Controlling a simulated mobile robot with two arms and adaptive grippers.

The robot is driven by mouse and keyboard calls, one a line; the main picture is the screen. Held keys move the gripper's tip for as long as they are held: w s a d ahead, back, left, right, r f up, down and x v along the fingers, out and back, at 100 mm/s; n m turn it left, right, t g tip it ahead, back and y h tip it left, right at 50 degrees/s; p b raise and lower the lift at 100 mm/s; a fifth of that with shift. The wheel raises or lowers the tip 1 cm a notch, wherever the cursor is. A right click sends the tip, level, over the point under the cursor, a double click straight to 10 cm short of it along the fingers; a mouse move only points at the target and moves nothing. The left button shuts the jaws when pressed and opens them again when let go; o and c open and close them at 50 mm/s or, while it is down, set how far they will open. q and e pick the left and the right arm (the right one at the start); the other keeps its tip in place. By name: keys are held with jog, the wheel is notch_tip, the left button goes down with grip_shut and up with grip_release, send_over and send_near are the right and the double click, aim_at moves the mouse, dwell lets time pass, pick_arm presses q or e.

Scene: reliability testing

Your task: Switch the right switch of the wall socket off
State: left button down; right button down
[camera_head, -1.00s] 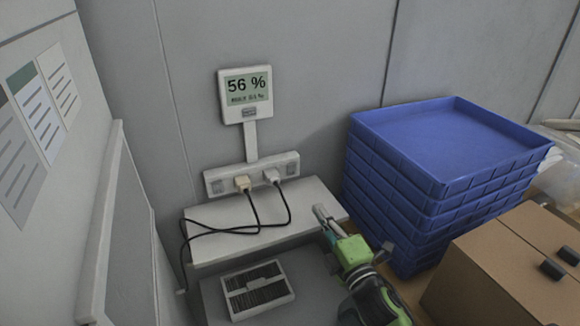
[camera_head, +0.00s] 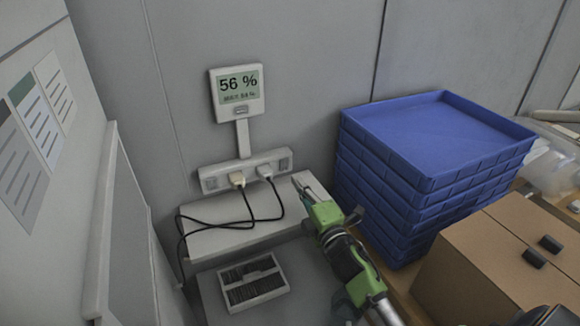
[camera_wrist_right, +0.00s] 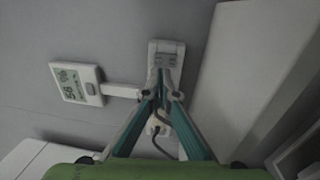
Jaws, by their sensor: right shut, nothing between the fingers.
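The white wall socket strip (camera_head: 220,174) is fixed on the grey wall below a display that reads 56 %. Its right switch (camera_head: 284,164) sits at the right end of the strip, and it also shows in the right wrist view (camera_wrist_right: 165,60). Two plugs with black cables are in the middle of the strip. My right gripper (camera_head: 298,181) is shut and empty, just below and right of the right switch in the head view. In the right wrist view its closed tips (camera_wrist_right: 166,72) point at the switch end; contact cannot be told. My left gripper is not in view.
A white ledge (camera_head: 215,240) below the socket carries looped black cables (camera_head: 230,224). A grey box with dark slots (camera_head: 252,281) stands lower down. A stack of blue trays (camera_head: 430,190) and a cardboard box (camera_head: 470,270) are to the right.

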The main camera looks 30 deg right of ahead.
aim_at(286, 163)
jog(key=w, duration=0.2)
jog(key=w+p, duration=0.1)
jog(key=w, duration=0.1)
jog(key=shift+w+d+r, duration=0.1)
jog(key=shift+r, duration=0.25)
jog(key=shift+w, duration=0.8)
jog(key=r+p, duration=0.1)
jog(key=p, duration=0.1)
jog(key=shift+w+g+p, duration=0.25)
jog(key=shift+g+p, duration=0.05)
jog(key=shift+p, duration=0.05)
jog(key=shift+f, duration=0.35)
